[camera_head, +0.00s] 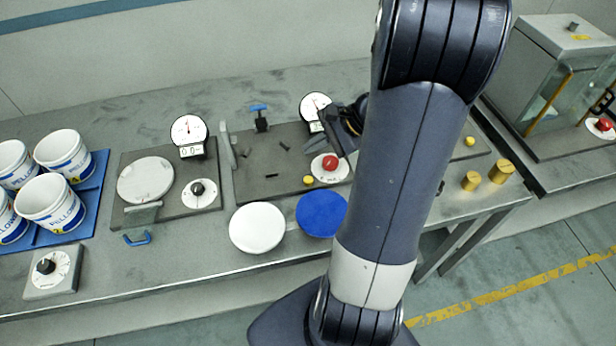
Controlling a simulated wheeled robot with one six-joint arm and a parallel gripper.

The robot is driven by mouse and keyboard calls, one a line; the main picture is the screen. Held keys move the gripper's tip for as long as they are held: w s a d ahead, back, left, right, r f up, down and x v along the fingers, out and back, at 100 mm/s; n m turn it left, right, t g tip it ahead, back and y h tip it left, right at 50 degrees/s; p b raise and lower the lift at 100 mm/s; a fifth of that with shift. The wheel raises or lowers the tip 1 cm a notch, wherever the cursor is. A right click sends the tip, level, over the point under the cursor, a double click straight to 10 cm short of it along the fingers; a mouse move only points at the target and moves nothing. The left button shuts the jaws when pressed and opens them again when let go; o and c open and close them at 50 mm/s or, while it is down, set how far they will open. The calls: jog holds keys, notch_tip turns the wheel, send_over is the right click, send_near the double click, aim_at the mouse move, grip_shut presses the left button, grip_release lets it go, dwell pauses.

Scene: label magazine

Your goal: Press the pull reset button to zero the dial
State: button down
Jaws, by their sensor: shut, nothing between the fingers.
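A red button (331,161) sits on a round white plate on the dark middle fixture (258,187) of the bench. A round white dial (314,104) stands upright behind it, partly covered by my gripper; its reading is too small to make out. My gripper (339,150) is shut and empty, its dark fingers pointing down just above and behind the red button. I cannot tell whether the tips touch it. My forearm hides the area right of the button.
A blue disc (321,214) and a white disc (257,227) lie at the bench's front. A second dial (189,130) stands left, beside white buckets (62,155) on a blue tray. Brass weights (501,171) and a glass case (565,80) with another red button (605,125) are right.

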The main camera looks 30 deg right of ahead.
aim_at(313, 180)
jog(key=shift+f, duration=0.1)
notch_tip(313, 180, down, 9)
jog(key=b, duration=0.7)
jog(key=shift+r, duration=0.2)
dwell(1.5)
jog(key=shift+f+b, duration=0.4)
jog(key=shift+f+b, duration=0.45)
jog(key=shift+f, duration=0.1)
dwell(0.6)
jog(key=shift+r, duration=0.15)
jog(key=shift+r+p, duration=0.75)
jog(key=shift+r, duration=0.1)
jog(key=shift+r, duration=0.1)
